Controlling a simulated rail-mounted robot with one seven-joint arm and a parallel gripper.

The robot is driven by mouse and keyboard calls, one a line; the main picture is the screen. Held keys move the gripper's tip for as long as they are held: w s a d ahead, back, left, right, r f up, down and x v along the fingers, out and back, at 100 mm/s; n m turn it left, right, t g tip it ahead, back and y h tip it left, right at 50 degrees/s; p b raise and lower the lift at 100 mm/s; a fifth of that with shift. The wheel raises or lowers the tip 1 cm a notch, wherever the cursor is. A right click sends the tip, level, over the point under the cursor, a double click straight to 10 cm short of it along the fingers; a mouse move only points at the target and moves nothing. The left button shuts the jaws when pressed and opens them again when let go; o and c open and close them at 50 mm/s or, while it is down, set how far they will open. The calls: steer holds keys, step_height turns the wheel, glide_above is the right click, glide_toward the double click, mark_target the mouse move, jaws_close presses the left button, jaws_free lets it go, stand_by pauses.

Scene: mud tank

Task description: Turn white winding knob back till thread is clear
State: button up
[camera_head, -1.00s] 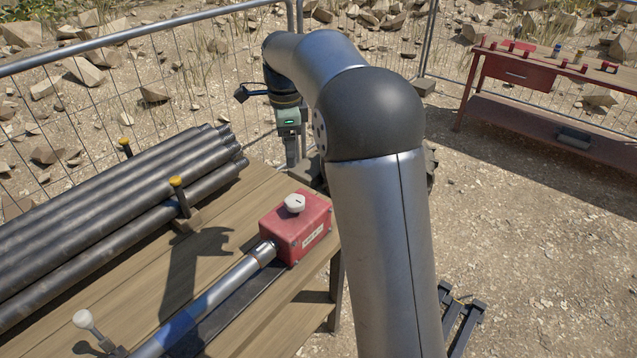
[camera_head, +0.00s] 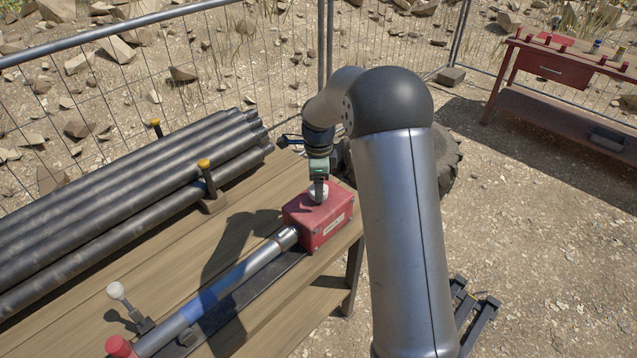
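The white winding knob (camera_head: 318,193) sits on top of a red box (camera_head: 322,222) on the wooden bench. My gripper (camera_head: 319,187) points straight down at the knob from above, with its tip at the knob and partly covering it. The fingers are small in this view, and I cannot tell whether they are around the knob or just above it, or whether they are open or shut. A silver pipe with a blue band (camera_head: 205,301) runs from the box's left side toward the lower left. The thread is not visible.
Several dark pipes (camera_head: 130,205) lie stacked behind on the bench, held by a yellow-topped post (camera_head: 205,172). A white-ball lever (camera_head: 117,291) and a red end cap (camera_head: 119,346) stand front left. A mesh fence runs behind. A red table (camera_head: 550,68) is far right.

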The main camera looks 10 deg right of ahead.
steer(key=shift+f, duration=0.7)
steer(key=c, duration=1)
steer(key=shift+n, duration=0.3)
